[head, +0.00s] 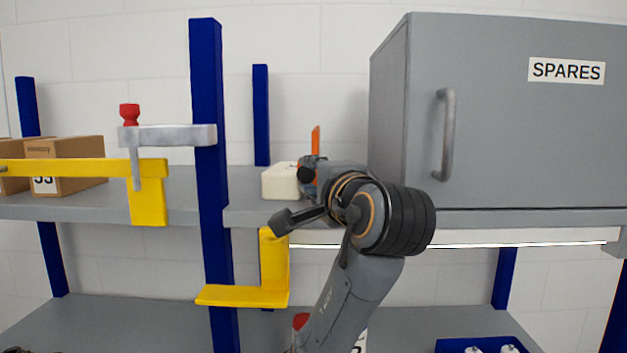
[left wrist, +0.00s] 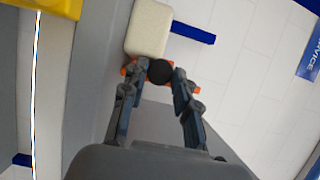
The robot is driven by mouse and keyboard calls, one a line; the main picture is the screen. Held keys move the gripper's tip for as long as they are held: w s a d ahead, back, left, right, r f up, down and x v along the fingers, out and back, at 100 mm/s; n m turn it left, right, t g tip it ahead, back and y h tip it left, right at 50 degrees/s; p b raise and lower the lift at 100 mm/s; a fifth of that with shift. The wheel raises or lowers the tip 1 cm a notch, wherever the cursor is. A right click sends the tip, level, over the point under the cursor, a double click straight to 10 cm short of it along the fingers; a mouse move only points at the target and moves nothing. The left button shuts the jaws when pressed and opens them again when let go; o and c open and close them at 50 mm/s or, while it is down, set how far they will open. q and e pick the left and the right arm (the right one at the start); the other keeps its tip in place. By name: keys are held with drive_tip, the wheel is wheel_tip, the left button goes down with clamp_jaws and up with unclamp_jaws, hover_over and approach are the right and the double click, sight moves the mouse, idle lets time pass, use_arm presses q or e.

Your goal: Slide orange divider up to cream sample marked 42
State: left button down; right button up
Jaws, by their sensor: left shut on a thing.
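The cream sample (head: 280,182) is a pale block on the upper shelf, left of my left gripper; it also shows at the top of the left wrist view (left wrist: 150,28). No number can be read on it. The orange divider (head: 316,139) stands upright just right of the sample. My right gripper is out of view.
A grey cabinet labelled SPARES (head: 510,120) stands right of my arm. A blue post (head: 207,130) rises left of the sample, with a grey clamp (head: 175,135) and yellow brackets (head: 275,270). Cardboard boxes (head: 75,160) sit far left.

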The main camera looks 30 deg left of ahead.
use_arm(q)
drive_tip(key=c, duration=1)
unclamp_jaws()
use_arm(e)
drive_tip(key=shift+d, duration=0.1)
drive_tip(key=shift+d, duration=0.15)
use_arm(q)
drive_tip(key=v, duration=1.2)
